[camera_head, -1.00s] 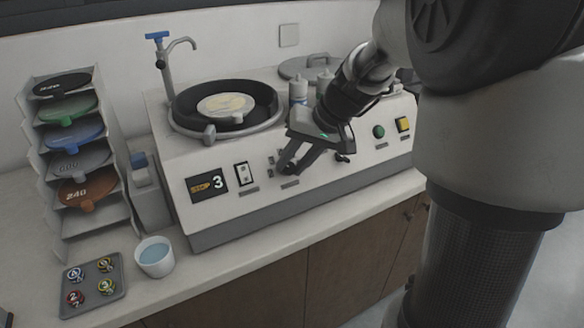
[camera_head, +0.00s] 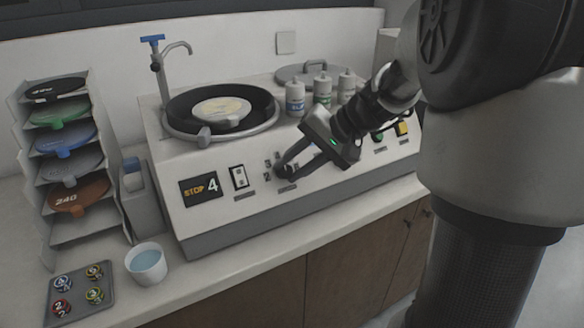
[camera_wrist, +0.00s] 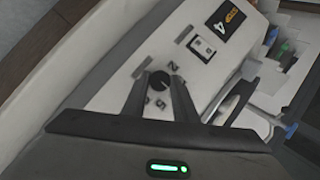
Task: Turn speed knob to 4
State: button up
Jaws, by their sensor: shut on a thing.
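The speed knob (camera_wrist: 159,80) is a small dark round knob on the white front panel of the machine, with printed numbers around it in the wrist view. My gripper (camera_head: 284,169) reaches it from the right, its two fingers on either side of the knob; in the wrist view the fingers (camera_wrist: 159,92) close around it. The gripper is shut on the knob. The display (camera_head: 200,188) on the panel's left reads "STOP" and "4". In the head view the knob is largely hidden by the fingers.
A white rocker switch (camera_head: 239,177) sits between display and knob. The turntable bowl (camera_head: 222,107) and several bottles (camera_head: 296,97) stand above the panel. Green and yellow buttons lie to the right, partly behind my arm. A cup (camera_head: 146,264) and tray (camera_head: 80,296) are at lower left.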

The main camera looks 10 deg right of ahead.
jog(key=o, duration=1.1)
jog(key=shift+c, duration=0.2)
jog(key=shift+r, duration=0.1)
jog(key=p+v, duration=0.3)
jog(key=v, duration=1.4)
jog(key=shift+r, duration=0.2)
jog(key=shift+s, duration=0.15)
